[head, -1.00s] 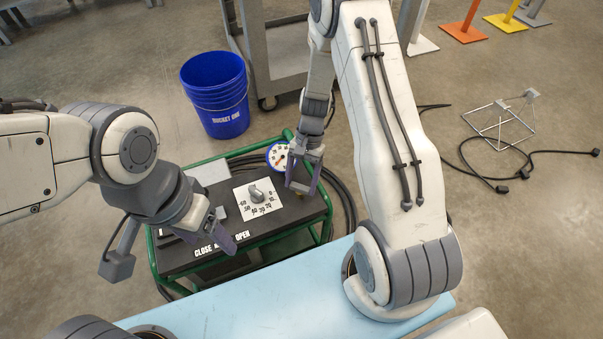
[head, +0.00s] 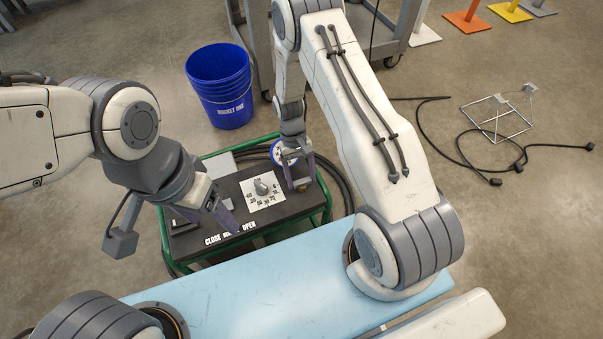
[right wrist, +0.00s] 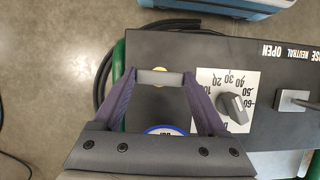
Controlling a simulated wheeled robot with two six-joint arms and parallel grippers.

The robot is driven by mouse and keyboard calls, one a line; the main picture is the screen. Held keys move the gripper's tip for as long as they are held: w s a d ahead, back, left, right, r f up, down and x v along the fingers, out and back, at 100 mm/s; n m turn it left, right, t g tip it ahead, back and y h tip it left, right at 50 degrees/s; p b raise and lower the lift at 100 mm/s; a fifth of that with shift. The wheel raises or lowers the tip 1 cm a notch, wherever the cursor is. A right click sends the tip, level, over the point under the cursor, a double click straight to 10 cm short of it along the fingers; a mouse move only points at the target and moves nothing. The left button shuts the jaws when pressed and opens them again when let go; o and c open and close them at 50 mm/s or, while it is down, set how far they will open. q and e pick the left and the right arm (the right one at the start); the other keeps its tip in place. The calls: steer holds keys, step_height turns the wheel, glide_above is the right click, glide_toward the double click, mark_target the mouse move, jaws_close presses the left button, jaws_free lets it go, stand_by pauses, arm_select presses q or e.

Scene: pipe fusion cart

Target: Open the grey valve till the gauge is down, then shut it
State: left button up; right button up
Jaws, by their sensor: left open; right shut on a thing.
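The grey valve (right wrist: 160,78) shows in the right wrist view as a short grey bar between my right fingertips, with a bit of yellow just beyond it. My right gripper (head: 300,187) is shut on it at the cart's right end. The round gauge (head: 284,154) has a blue rim and white face; my right gripper covers most of it. In the right wrist view only part of the gauge (right wrist: 166,131) shows, and its needle cannot be read. My left gripper (head: 229,222) is open above the cart's front, near the CLOSE and OPEN lettering.
The dark cart top (head: 195,240) has a green frame. A grey knob (head: 262,187) sits on a white numbered plate left of the valve. A grey lever (right wrist: 295,98) stands beside the lettering. A blue bucket (head: 220,88) and coiled black hose are behind.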

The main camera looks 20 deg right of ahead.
steer(key=shift+d+n, duration=0.1)
steer(key=shift+n, duration=0.2)
steer(key=o, duration=1.3)
steer(key=shift+r, duration=0.1)
steer(key=p+v, duration=0.2)
steer(key=v, duration=0.8)
steer(key=shift+r, duration=0.15)
